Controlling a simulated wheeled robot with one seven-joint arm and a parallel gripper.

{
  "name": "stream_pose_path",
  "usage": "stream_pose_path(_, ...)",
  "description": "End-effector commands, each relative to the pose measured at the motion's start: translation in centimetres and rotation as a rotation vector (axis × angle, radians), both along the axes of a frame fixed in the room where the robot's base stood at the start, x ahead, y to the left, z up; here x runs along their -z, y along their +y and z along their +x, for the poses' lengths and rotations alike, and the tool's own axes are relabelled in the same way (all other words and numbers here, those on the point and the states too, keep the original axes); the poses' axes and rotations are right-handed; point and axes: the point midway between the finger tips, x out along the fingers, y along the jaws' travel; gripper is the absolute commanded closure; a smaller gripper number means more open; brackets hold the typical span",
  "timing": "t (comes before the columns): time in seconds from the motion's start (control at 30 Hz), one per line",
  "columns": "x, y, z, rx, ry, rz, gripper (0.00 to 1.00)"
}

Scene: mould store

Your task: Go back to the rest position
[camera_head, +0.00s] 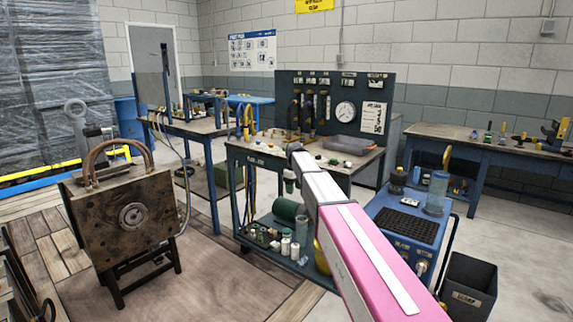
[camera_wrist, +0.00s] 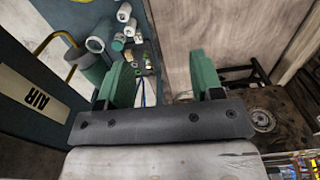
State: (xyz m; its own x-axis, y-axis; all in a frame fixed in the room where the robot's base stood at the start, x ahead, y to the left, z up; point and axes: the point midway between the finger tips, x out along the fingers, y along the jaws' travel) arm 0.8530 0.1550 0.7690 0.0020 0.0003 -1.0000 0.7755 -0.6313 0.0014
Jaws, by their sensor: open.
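My gripper shows in the wrist view (camera_wrist: 160,80), with two green fingers set wide apart. It is open, and nothing sits between the fingers. In the head view my pink and white arm reaches forward from the lower right. Its far end (camera_head: 293,165) is in front of the workbench with the pegboard, and the fingers are hard to make out there. In the wrist view the camera looks down past the fingers to the floor, with bench-shelf items at upper left.
A rusty mould block (camera_head: 130,215) on a stand is at left. The workbench (camera_head: 250,150) has bottles on its lower shelf. A blue cart (camera_head: 405,222) and a dark bin (camera_head: 468,285) are at right. Open floor (camera_head: 215,270) lies between the mould and the bench.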

Motion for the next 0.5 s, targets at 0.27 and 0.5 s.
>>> stream_pose_path(0.27, 10.5, -7.6, -14.8, 0.334, 0.002, 0.000, 0.40)
stream_pose_path(0.5, 16.5, -12.6, -28.0, 0.636, 0.002, 0.000, 0.40)
